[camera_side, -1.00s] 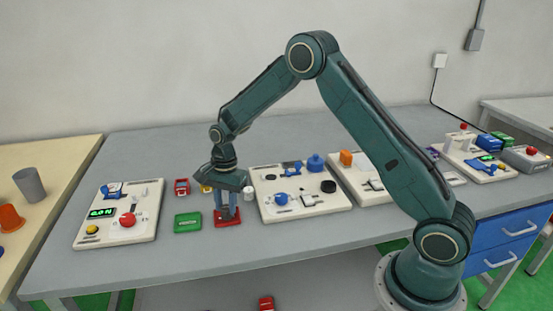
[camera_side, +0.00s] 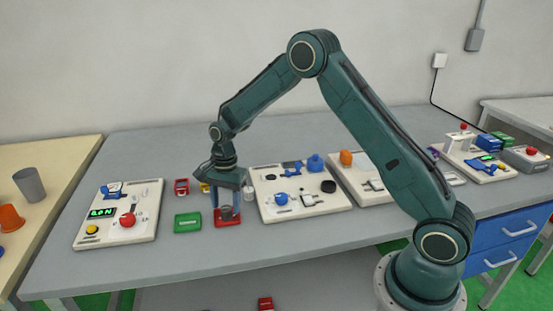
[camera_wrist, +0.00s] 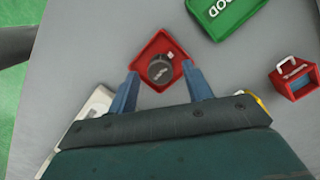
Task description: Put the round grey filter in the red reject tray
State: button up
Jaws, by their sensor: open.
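The round grey filter (camera_wrist: 160,71) is a dark grey cylinder with a small label on top. It sits inside the red reject tray (camera_wrist: 142,64) in the wrist view. In the side view the filter (camera_side: 227,212) shows in the red tray (camera_side: 221,224) as well, under my gripper (camera_side: 227,205). My gripper (camera_wrist: 163,85) is open, its two blue fingers apart on either side of the filter and touching nothing that I can make out.
A green tray (camera_side: 187,222) lies just left of the red tray. A small red box with a handle (camera_side: 182,187) stands behind it. A white panel with blue parts (camera_side: 300,206) is close on the right. Another panel with a display (camera_side: 119,226) is further left.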

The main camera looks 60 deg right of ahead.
notch_tip(320, 180, up, 11)
jog(key=d, duration=0.1)
jog(key=shift+w+d+r, duration=0.15)
jog(key=shift+d+r, duration=0.05)
jog(key=shift+r, duration=0.1)
dwell(0.7)
jog(key=s+a+r+n+t, duration=0.3)
jog(key=s+r+n, duration=0.4)
jog(key=s+r, duration=0.7)
jog(key=s+f+n+t+h, duration=0.1)
jog(key=s+n, duration=0.7)
jog(key=s, duration=1)
jog(key=shift+s+f+n+t, duration=0.15)
jog(key=shift+s+n+t, duration=0.25)
jog(key=shift+t, duration=0.5)
